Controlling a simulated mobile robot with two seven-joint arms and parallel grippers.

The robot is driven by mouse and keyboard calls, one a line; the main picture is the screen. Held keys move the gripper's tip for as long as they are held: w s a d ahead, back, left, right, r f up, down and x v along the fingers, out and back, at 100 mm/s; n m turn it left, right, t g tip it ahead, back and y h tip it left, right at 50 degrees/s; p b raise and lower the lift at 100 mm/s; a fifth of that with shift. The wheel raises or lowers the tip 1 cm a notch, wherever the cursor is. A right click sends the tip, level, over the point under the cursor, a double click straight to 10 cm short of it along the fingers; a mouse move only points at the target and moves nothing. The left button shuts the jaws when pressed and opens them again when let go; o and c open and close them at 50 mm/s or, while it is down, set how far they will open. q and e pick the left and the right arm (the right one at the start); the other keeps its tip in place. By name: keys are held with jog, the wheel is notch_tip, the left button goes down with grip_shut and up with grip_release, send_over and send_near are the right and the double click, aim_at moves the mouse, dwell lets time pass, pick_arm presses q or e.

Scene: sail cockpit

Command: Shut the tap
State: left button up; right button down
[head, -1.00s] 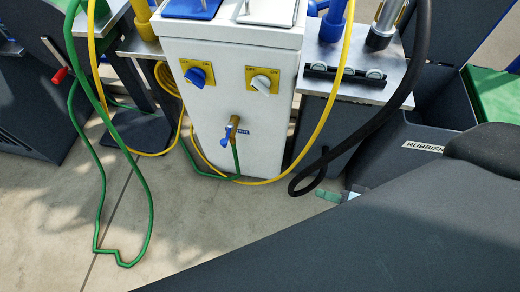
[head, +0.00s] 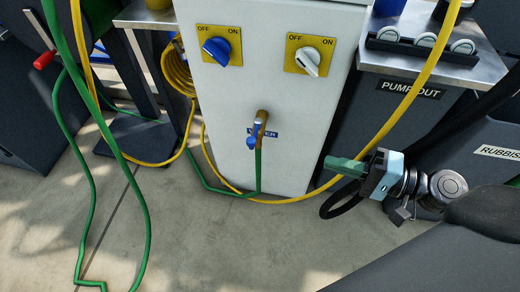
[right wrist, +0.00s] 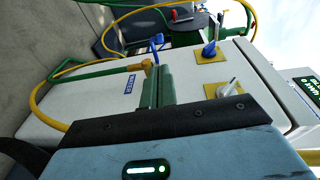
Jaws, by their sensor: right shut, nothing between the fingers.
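The tap (head: 262,118) is a brass spout with a blue lever (head: 254,132) on the front of the white pedestal, beside a blue label. The green hose hangs from below it. In the right wrist view the tap (right wrist: 148,66) and its blue lever (right wrist: 155,42) show just past my fingers. My right gripper (head: 332,163) is to the right of the tap and lower, apart from it, its green fingers pointing left. It is shut and empty; in the right wrist view the green fingers (right wrist: 157,80) lie together. My left gripper is not in view.
The white pedestal (head: 290,100) carries a blue knob (head: 217,50) and a white knob (head: 308,60). A yellow hose (head: 400,110) loops down to the right, near my right gripper. A green hose (head: 140,190) lies at the left. The floor in front is clear.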

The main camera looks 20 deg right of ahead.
jog(key=shift+w+a+f, duration=0.1)
jog(key=shift+w, duration=0.1)
dwell(0.3)
send_near(255, 144)
jog(key=r+x, duration=0.1)
jog(key=x, duration=0.5)
jog(key=shift+w+a+f, duration=0.25)
jog(key=shift+w+f, duration=0.1)
jog(key=shift+f, duration=0.25)
